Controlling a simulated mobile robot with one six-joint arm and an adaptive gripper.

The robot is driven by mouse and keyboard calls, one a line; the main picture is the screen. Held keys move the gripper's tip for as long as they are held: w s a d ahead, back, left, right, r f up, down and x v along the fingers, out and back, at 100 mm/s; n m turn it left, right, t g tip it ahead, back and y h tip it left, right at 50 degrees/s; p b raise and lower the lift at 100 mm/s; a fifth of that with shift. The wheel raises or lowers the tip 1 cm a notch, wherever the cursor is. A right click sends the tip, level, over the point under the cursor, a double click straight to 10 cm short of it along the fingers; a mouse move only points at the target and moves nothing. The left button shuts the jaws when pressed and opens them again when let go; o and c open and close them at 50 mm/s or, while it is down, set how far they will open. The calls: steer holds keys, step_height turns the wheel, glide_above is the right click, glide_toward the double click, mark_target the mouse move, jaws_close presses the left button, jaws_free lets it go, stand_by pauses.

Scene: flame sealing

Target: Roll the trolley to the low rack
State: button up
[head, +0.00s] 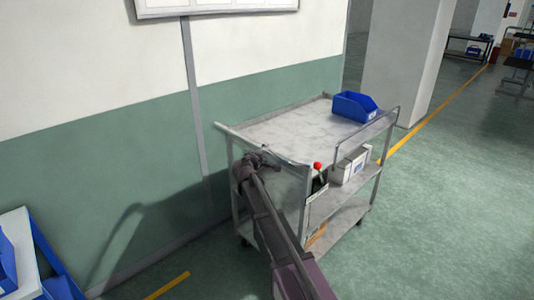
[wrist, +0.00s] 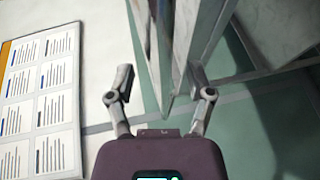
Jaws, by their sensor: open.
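A grey metal trolley (head: 290,132) stands beside the wall in the middle of the head view. Its upright handle bar (head: 392,116) is at the right end. My gripper (head: 256,160) is at the trolley's near left corner, by the top edge. In the wrist view my gripper (wrist: 163,88) is open, with its fingers spread on either side of grey trolley parts (wrist: 181,50). I cannot tell whether the fingers touch them. I cannot tell which thing in view is the low rack.
A blue bin (head: 355,106) sits on the trolley top; a pale box (head: 350,164) is on a lower shelf. A blue-and-white stand (head: 20,255) is at lower left. A pillar (head: 400,60) stands behind. Open green floor (head: 460,200) lies to the right.

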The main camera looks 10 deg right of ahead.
steer(key=shift+x, duration=1.25)
jaws_close()
